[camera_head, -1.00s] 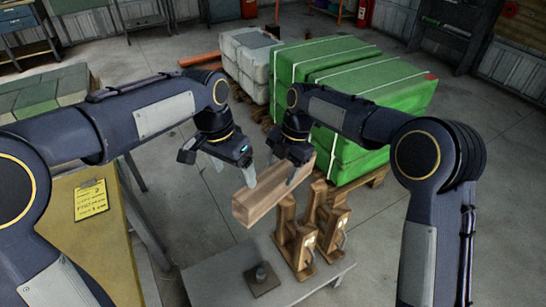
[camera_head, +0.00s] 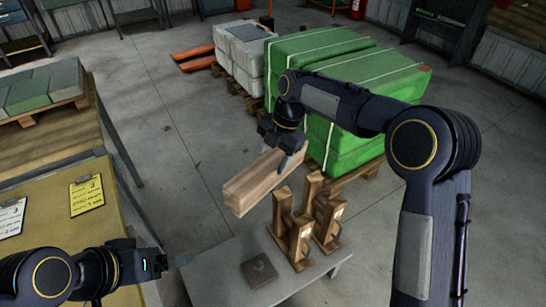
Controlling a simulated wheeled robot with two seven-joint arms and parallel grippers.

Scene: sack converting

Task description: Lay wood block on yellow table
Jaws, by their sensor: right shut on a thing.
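The wood block (camera_head: 256,184) is a long pale beam. My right gripper (camera_head: 284,158) is shut on it near its far end and holds it in the air, above and behind the grey table. The yellow table (camera_head: 48,228) is at the left, with yellow and white note sheets lying on it. My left gripper (camera_head: 168,262) is low at the left, over the right edge of the yellow table and away from the block. Its fingers are seen edge-on, so I cannot tell whether they are open.
A grey table (camera_head: 305,262) at the front holds brown wooden stands (camera_head: 304,228) and a dark square plate (camera_head: 259,270). Wrapped green bales (camera_head: 345,75) stand on a pallet behind. Floor shows between the two tables.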

